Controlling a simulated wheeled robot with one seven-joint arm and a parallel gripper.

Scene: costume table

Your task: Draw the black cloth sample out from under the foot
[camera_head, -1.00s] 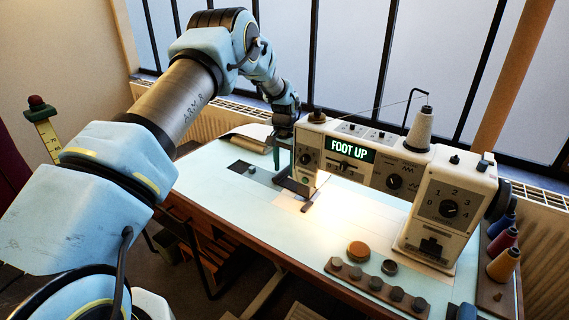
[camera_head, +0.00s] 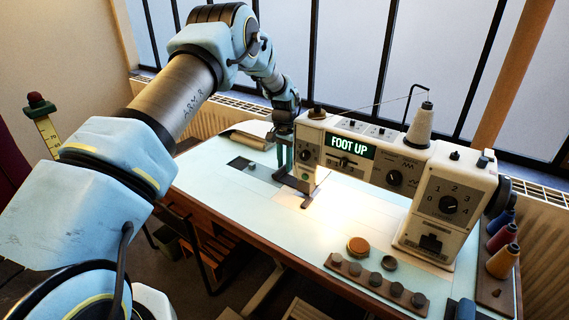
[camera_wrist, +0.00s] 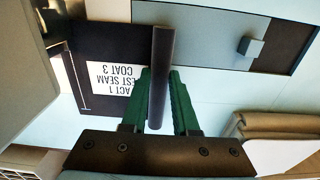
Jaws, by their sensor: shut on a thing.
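The black cloth sample (camera_wrist: 70,35) appears in the wrist view as a flat dark area with a white printed label (camera_wrist: 110,78) beside my fingers. In the head view my gripper (camera_head: 283,158) is low over the bed, left of the sewing machine (camera_head: 390,175). The machine's display reads FOOT UP.
A grey plate (camera_wrist: 215,40) with a small block lies on the table (camera_head: 225,190) left of my gripper. A rolled cloth (camera_head: 247,140) lies behind. The front left is clear.

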